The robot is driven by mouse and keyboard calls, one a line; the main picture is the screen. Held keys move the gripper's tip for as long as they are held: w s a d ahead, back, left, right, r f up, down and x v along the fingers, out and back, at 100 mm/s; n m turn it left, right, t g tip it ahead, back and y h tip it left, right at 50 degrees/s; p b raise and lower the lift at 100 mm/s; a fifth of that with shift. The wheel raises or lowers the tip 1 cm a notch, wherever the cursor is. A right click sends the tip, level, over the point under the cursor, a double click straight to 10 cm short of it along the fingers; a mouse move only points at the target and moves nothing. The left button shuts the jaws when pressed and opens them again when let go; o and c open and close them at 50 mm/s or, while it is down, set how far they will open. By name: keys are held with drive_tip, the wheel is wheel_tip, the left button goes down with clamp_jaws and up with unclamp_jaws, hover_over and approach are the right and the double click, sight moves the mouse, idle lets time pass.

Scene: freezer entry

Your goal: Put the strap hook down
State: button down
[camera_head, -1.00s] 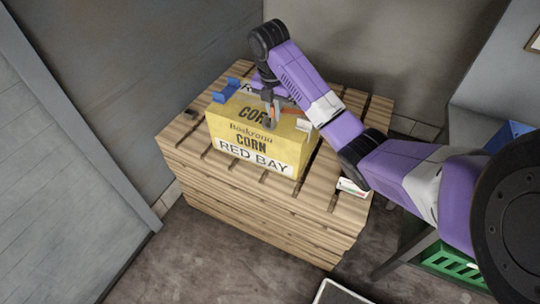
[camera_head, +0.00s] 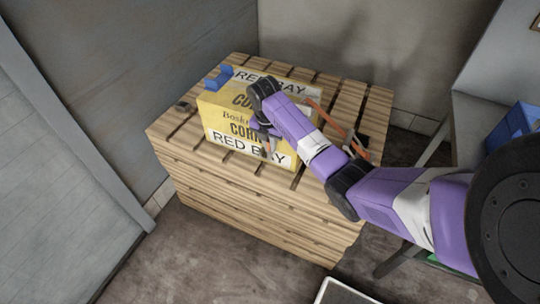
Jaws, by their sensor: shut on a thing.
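My gripper (camera_head: 266,152) points down at the front side of a yellow corn box (camera_head: 215,115). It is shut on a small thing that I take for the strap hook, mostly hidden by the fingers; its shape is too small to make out. I cannot tell whether the held thing touches the box. The box sits on a stack of wooden pallets (camera_head: 250,208), and my arm covers its right part.
A long orange-brown piece with a dark end (camera_head: 331,119) shows beyond my forearm, at the right of the pallet top. A blue holder (camera_head: 219,77) is at the box's back left corner. A blue crate (camera_head: 514,126) is at the right. Walls stand behind and left.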

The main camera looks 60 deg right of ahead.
sight(270, 155)
drive_tip(key=shift+f, duration=2.8)
drive_tip(key=shift+f, duration=0.2)
drive_tip(key=c, duration=1.5)
unclamp_jaws()
drive_tip(key=shift+o, duration=0.2)
